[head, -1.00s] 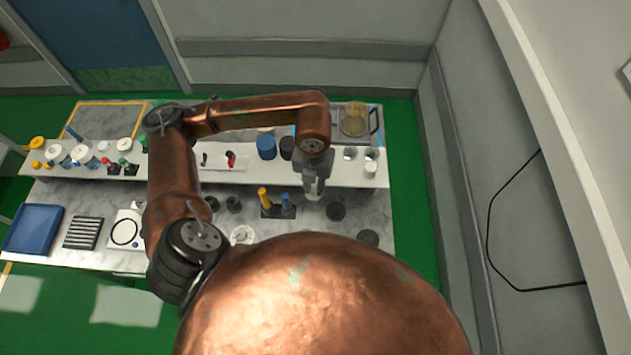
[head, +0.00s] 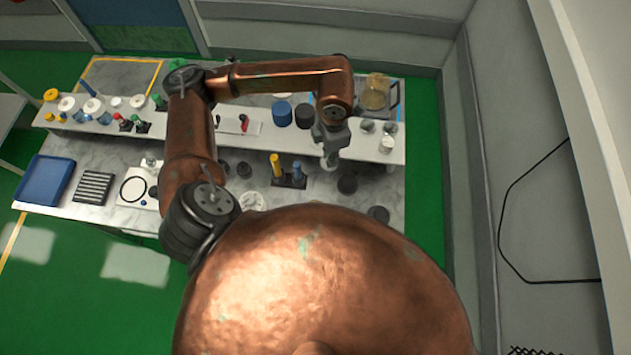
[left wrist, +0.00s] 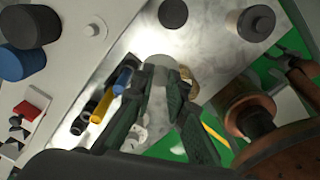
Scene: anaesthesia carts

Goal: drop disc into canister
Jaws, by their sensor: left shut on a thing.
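My left gripper (head: 331,160) hangs over the right part of the lower counter, pointing down, and is shut. In the left wrist view its two dark fingers (left wrist: 166,88) close on a pale, roundish thing (left wrist: 160,66), probably the disc; its full shape is hard to tell. Which is the task's canister I cannot tell.
A yellow and a blue cylinder (head: 276,165) stand in a dark holder left of the gripper. The raised shelf (head: 395,157) behind bears blue and dark jars (head: 282,114) and small cups. A blue tray (head: 46,181) lies far left.

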